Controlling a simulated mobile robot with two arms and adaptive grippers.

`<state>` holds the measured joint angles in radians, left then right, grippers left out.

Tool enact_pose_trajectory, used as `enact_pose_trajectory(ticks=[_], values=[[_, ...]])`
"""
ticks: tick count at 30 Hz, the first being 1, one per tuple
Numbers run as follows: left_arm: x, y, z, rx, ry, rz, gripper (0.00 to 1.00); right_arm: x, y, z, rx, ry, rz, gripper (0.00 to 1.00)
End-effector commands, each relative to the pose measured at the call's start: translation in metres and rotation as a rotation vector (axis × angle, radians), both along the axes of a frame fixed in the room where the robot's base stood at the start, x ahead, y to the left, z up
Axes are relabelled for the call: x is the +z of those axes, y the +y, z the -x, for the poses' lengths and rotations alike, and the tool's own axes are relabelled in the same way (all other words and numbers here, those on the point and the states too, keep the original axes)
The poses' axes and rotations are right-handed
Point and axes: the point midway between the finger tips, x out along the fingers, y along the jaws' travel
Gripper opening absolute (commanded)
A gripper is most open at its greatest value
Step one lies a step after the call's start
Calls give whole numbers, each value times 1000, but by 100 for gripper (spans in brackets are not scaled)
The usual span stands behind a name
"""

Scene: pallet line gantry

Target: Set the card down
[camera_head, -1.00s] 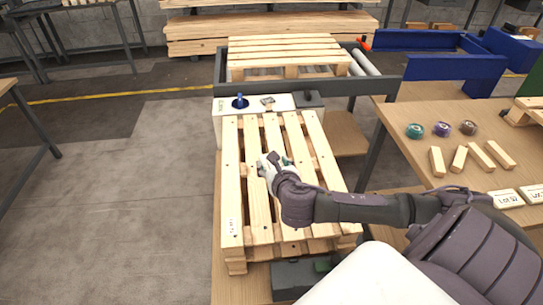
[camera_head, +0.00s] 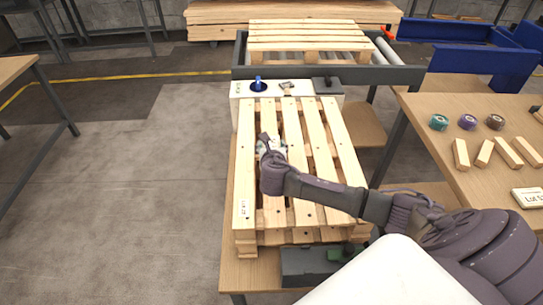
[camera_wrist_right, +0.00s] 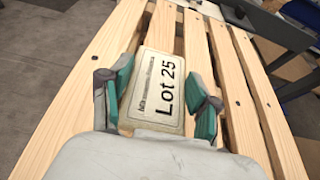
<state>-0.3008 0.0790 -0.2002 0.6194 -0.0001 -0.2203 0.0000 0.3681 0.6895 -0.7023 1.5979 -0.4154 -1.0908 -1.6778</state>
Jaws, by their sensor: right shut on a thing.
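The card (camera_wrist_right: 158,88) is cream with black print reading "Lot 25". In the right wrist view it lies between the green-padded fingers of my right gripper (camera_wrist_right: 162,97), which is shut on it. In the head view my right gripper (camera_head: 267,143) is over the far left part of the wooden pallet (camera_head: 291,122), and only a pale bit at its tip shows. The card looks low over the slats; I cannot tell whether it touches them. My left gripper is not in view.
A white panel (camera_head: 240,89) with a blue knob (camera_head: 258,84) stands behind the pallet. A small tag (camera_head: 243,209) is on its left slat. The right-hand table (camera_head: 430,144) holds tape rolls, wooden blocks and another lot card (camera_head: 527,197). The pallet's near slats are clear.

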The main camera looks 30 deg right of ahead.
Motion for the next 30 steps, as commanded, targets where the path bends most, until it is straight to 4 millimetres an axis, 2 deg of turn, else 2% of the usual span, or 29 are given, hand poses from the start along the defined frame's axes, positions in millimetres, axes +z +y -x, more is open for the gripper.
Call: enact_pose_trajectory(ticks=[8,17,18,21,22,30], values=[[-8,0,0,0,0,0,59,-37,0,1,-1,2,0,27],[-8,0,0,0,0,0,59,-40,0,1,0,2,-1,27],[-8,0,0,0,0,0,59,-40,0,1,0,2,-1,66],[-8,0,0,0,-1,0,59,-40,0,1,0,2,-1,83],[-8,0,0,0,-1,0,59,-40,0,1,0,2,-1,87],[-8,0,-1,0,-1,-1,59,-39,0,1,0,1,-1,87]])
